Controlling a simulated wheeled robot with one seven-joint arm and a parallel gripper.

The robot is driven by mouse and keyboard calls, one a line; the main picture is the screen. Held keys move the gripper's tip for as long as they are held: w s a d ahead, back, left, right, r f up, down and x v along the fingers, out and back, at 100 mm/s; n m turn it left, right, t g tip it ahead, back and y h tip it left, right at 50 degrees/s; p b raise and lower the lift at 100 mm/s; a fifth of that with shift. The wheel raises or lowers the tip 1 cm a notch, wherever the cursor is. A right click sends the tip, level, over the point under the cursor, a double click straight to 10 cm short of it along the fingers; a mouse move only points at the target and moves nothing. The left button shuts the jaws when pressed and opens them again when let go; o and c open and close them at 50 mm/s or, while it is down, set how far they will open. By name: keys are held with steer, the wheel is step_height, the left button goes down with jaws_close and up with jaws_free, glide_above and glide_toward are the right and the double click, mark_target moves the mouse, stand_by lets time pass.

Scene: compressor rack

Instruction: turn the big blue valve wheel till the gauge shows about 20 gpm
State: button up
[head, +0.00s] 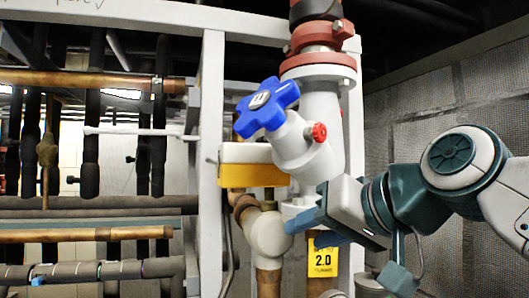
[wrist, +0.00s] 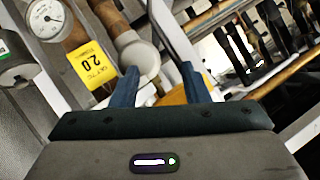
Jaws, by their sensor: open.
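The big blue valve wheel (head: 266,107) is a lobed knob on an angled white valve body (head: 306,146), at upper centre in the head view. It is not in the wrist view. My gripper (head: 306,230) is open and empty, below and to the right of the wheel, apart from it. Its two blue fingers also show in the wrist view (wrist: 160,72), spread, with pipework behind them. A round white dial gauge (wrist: 46,20) is at the top left of the wrist view. Its needle is visible, but its numbers are too small to read.
A yellow tag (head: 323,256) reads 2.0. A small red knob (head: 319,132) sits on the valve body's right. A yellow-and-white box (head: 253,165) is below the wheel. A grey frame post (head: 210,160) and horizontal pipes (head: 90,234) stand left.

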mark_target(264, 118)
steer(key=s+d+r+n+t+y+b, duration=0.1)
steer(key=s+r+y, duration=0.15)
steer(key=r, duration=0.55)
steer(key=s+d+r+n+t+y, duration=0.15)
steer(key=s+r, duration=0.25)
steer(key=r, duration=0.4)
steer(key=shift+m+y, duration=0.4)
steer(key=shift+m, duration=0.05)
steer(key=p+x, duration=0.1)
steer(key=x, duration=1.2)
steer(key=shift+w+a+r, duration=0.1)
steer(key=shift+a, duration=0.2)
jaws_close()
